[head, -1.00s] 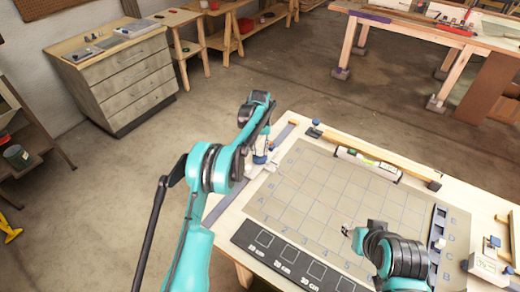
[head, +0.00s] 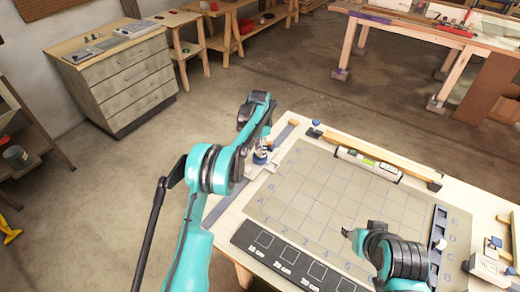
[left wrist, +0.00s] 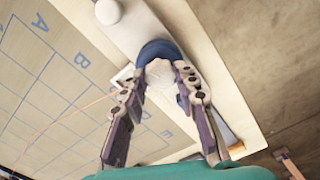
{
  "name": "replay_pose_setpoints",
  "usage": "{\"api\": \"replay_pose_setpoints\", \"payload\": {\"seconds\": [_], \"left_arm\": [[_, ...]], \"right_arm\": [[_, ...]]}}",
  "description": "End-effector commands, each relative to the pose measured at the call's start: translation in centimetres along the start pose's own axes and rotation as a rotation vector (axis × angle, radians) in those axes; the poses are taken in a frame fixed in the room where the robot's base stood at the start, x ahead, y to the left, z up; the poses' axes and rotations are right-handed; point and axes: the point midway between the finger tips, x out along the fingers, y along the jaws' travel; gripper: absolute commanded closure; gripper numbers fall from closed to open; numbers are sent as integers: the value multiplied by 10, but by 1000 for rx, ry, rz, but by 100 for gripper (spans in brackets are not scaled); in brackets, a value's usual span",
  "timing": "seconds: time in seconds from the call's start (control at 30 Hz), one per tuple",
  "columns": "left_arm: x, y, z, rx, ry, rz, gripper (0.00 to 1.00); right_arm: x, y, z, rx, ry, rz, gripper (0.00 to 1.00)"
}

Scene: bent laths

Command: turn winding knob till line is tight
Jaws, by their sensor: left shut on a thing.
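The winding knob (left wrist: 158,52), with a blue rim and a pale centre, sits on a pale block at the board's left edge. My left gripper (left wrist: 160,72) is shut on it, one purple-grey finger on each side; in the head view the gripper (head: 262,150) is small and partly hidden by my arm. A thin pinkish line (left wrist: 82,108) runs from beside the knob across the gridded mat towards lower left. I cannot tell how tight it is. My right gripper (head: 349,233) is over the mat's near right part; its fingers are too small to judge.
The gridded mat (head: 290,205) is mostly bare. A dark strip with squares (head: 275,250) runs along the near edge. A white box (head: 488,265) stands at right.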

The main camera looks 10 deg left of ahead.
Motion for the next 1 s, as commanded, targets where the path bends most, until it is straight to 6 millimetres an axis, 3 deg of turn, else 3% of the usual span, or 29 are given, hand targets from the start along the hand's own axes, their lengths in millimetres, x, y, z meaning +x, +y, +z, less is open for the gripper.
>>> {"api": "replay_pose_setpoints", "payload": {"seconds": [0.5,1.0], "left_arm": [[0,0,0,372,0,0,99],[0,0,0,464,0,0,99]], "right_arm": [[1,0,1,0,0,0,60],[1,0,1,0,0,0,60]]}}
